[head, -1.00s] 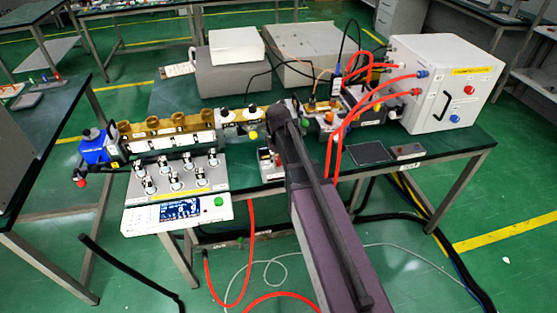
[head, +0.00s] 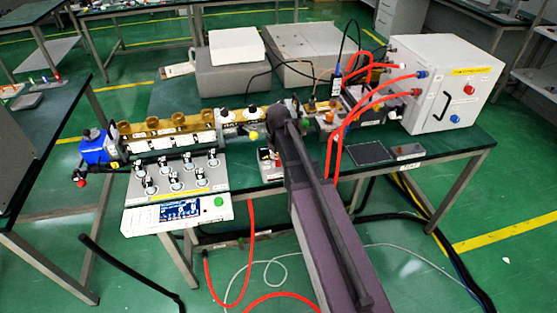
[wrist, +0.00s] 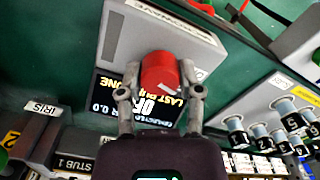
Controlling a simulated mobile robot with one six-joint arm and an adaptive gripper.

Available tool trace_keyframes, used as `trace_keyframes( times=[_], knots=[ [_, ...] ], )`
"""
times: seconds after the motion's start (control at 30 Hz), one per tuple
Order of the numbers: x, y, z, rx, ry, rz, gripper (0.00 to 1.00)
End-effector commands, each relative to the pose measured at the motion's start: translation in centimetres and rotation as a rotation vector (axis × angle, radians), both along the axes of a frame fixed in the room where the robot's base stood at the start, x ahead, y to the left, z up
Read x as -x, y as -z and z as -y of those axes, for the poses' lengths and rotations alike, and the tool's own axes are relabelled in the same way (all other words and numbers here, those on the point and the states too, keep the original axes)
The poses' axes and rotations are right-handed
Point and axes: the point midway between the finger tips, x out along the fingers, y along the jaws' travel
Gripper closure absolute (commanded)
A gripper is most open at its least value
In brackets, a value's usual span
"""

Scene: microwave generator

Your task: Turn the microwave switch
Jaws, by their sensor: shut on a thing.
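A grey box (wrist: 170,35) with a red round switch knob (wrist: 158,76) fills the upper middle of the wrist view. My gripper (wrist: 160,70) is shut on the red knob, with one finger on each side of it. A dark display (wrist: 110,93) on the box lies partly behind the knob and fingers. It reads upside down, with "LAST RUN NONE" and a partly covered "OFF". In the head view a small box with a display (head: 270,165) shows beside my arm, which hides the gripper and the knob.
The head view shows a control panel with several knobs (head: 178,175), a white cabinet (head: 445,85) with red cables (head: 375,95), and a flat dark pad (head: 368,152).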

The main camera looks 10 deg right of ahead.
Motion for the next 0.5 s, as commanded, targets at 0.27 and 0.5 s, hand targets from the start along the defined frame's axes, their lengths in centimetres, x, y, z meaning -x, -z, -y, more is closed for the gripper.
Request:
trace_keyframes(
  times=[0.27, 0.5],
  knots=[
    [0.03, 0.02, 0.00, -0.001, 0.258, -0.001, 1.00],
    [0.04, 0.02, 0.01, -0.001, 0.479, -0.001, 1.00]
  ],
)
